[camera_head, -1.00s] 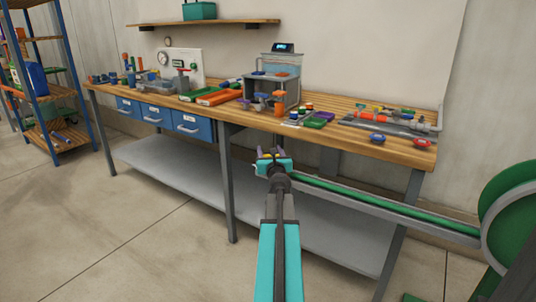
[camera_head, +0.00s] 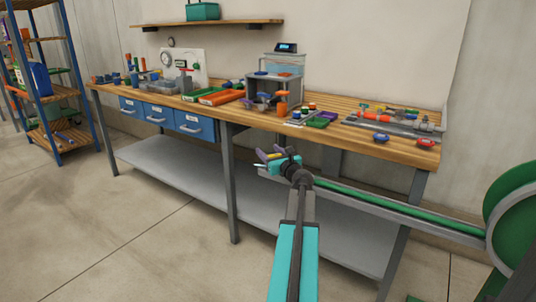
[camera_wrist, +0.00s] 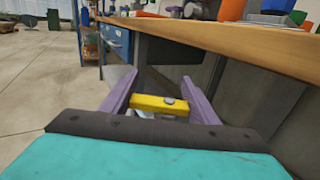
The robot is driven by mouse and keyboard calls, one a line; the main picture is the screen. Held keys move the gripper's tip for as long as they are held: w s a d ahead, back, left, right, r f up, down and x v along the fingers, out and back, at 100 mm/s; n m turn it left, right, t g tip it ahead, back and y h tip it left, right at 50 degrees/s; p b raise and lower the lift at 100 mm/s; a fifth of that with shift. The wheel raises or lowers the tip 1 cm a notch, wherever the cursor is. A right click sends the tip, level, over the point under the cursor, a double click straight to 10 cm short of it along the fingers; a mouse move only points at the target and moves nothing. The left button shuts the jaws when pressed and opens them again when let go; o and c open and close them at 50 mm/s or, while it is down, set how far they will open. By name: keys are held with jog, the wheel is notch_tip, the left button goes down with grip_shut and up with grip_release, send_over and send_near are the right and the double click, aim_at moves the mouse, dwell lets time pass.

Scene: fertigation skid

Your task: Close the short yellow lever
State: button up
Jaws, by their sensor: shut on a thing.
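The short yellow lever (camera_wrist: 160,105) shows in the wrist view as a yellow bar with a grey bolt head near its right end. It lies crosswise between the two purple fingers of my gripper (camera_wrist: 158,98), which are shut on it. In the head view my gripper (camera_head: 268,155) is in front of the workbench's front edge, near the left end of a green-topped rail. A small yellow part of the lever (camera_head: 276,156) shows beside the purple fingers. The valve body under the lever is mostly hidden.
A wooden workbench (camera_head: 335,140) runs behind my gripper, with its edge close to the right in the wrist view. The green-topped rail (camera_head: 400,207) runs right to a large green wheel (camera_head: 513,222). A shelf rack (camera_head: 50,100) stands left. The floor at front left is clear.

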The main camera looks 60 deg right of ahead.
dwell(0.4)
jog(key=o, duration=1)
jog(key=shift+d+f, duration=0.1)
jog(key=shift+o, duration=0.2)
jog(key=shift+s, duration=0.15)
jog(key=p+v, duration=0.2)
jog(key=v, duration=1.1)
jog(key=shift+s+a, duration=0.2)
jog(key=shift+a, duration=0.05)
